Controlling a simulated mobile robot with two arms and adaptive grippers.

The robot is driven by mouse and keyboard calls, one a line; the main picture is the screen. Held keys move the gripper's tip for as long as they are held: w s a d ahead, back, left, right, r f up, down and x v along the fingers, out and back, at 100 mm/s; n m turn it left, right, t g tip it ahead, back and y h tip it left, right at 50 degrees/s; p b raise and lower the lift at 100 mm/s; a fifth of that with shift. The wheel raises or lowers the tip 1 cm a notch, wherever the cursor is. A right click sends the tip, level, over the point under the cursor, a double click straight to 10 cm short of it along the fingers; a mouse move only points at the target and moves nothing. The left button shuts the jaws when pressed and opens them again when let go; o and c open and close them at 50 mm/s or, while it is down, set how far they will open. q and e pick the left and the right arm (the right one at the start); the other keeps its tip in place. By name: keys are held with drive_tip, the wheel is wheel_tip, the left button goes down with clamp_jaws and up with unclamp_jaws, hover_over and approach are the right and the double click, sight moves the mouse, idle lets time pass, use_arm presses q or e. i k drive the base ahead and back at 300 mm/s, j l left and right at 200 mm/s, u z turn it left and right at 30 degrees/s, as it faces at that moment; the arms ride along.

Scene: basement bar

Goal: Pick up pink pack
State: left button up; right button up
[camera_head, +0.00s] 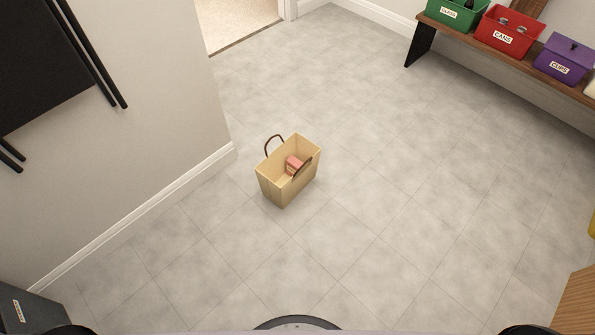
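A small pink pack (293,165) lies inside an open tan paper bag (274,189) with dark handles. The bag stands upright on the tiled floor near the middle of the head view, just right of the wall corner. Part of the pack is hidden by the bag's wall and near handle. Neither of my grippers can be made out in this view; only parts of my own body show along the bottom edge, well short of the bag.
A wall with a white baseboard (135,218) runs along the left, with a doorway behind. A bench (506,60) at upper right carries green (452,12), red (505,34) and purple (566,62) labelled bins. A wooden piece (576,303) stands at lower right. The floor around the bag is clear.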

sight(293, 164)
drive_tip(key=i+l+u, duration=0.45)
drive_tip(key=i+l, duration=0.5)
